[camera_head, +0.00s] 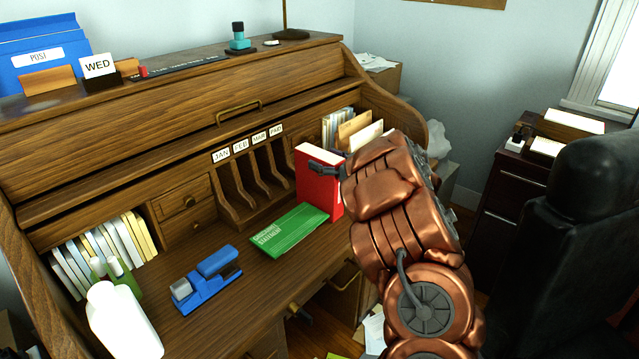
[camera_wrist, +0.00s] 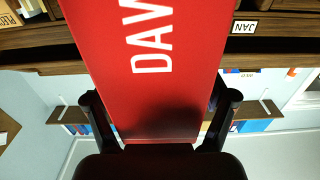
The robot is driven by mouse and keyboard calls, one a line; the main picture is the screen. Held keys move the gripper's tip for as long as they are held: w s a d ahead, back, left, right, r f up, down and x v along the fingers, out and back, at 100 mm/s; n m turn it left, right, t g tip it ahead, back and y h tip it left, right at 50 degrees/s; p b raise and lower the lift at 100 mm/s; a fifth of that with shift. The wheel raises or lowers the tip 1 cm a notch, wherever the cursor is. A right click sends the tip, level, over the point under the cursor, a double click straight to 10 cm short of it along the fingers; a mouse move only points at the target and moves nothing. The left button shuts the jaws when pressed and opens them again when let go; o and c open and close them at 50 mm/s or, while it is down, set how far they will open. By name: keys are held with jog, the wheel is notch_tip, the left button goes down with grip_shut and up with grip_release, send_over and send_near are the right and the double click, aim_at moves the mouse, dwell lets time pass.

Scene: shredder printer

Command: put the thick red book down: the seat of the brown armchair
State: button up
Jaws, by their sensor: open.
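The thick red book (camera_head: 318,180) stands upright on the rolltop desk, at the right of the letter slots. In the wrist view its red cover with white letters (camera_wrist: 150,70) fills the middle. My gripper (camera_wrist: 159,97) is open, with one finger at each side of the book. In the head view, a dark finger (camera_head: 325,170) shows in front of the book, and my arm hides its right part. I cannot tell whether the fingers touch it. No brown armchair is in view.
A green booklet (camera_head: 290,229) lies in front of the book. Folders (camera_head: 358,130) stand behind my arm. A black chair (camera_head: 570,235) is close on the right.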

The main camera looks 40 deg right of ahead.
jog(key=shift+c, duration=0.4)
grip_shut()
